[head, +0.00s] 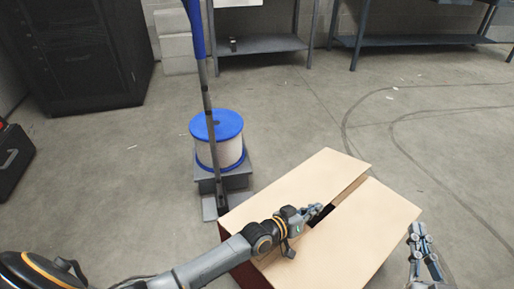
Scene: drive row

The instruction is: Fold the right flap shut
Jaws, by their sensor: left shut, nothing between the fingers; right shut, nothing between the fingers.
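A cardboard box (410,236) sits on the floor at the lower middle right. Its left flap (296,187) lies nearly level across the top. Its right flap (366,229) also spans the top, close to level; I cannot tell whether it is slightly raised. A narrow dark gap separates the flaps. My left gripper (318,210) is shut and empty over this gap, its forearm crossing above the box's near left part. I cannot tell whether it touches a flap. My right gripper (418,234) is shut and empty beside the box's right edge.
A blue-topped spool (218,140) on a grey stand and a blue-handled upright pole (207,100) stand just left of the box. A dark cabinet (85,50) and shelves (260,44) are at the back. Floor to the right is clear.

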